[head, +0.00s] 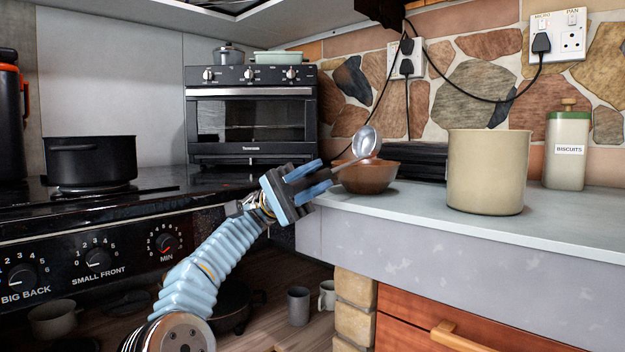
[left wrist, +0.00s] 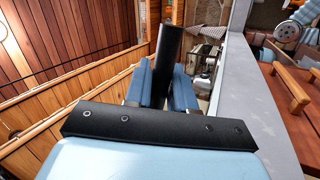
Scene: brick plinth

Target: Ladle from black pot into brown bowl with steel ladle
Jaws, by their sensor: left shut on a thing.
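My left gripper (head: 318,178) is at the front left corner of the grey counter, shut on the handle of the steel ladle (head: 366,141). In the left wrist view the dark handle (left wrist: 170,58) stands between the two blue fingers. The ladle's cup is up and to the right of the gripper, over the brown bowl (head: 367,178) as seen from the head; whether it touches the rim I cannot tell. The cup's contents are not clear. The black pot (head: 90,162) sits on the hob at the left, its inside hidden. My right gripper is not in view.
A large beige canister (head: 487,172) and a biscuit tin (head: 567,150) stand on the counter (head: 430,218) to the right. A small black oven (head: 252,112) stands behind the gripper. Cables hang from the wall sockets (head: 405,58). Mugs (head: 299,306) sit low, below the counter.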

